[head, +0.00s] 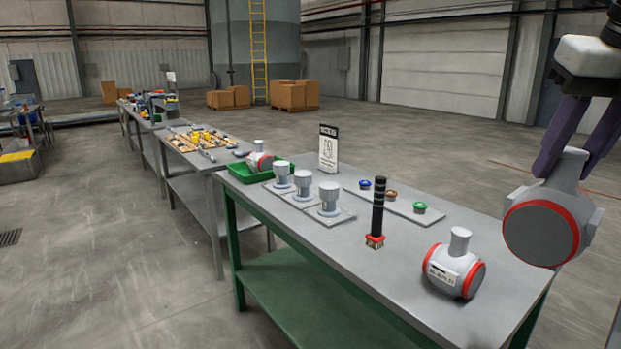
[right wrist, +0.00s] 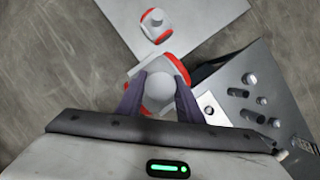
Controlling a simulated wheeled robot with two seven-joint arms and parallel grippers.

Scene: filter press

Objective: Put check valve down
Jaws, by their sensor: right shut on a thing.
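My right gripper (head: 568,160) is shut on the neck of a check valve (head: 541,232), a grey body with red-rimmed ends. It holds the valve in the air off the right end of the grey table (head: 330,225). In the right wrist view the two purple fingers pinch the held valve (right wrist: 160,88) from both sides. A second check valve (head: 455,268) with a white label stands neck up on the table's near right part, apart from the held one. A third similar valve (head: 260,160) sits in a green tray (head: 238,174) at the far end. My left gripper is out of view.
A black-handled tool (head: 377,212) stands upright mid-table. Several grey fittings (head: 330,198), a strip with coloured buttons (head: 400,205) and a sign (head: 328,147) stand behind. The table's right back area is clear.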

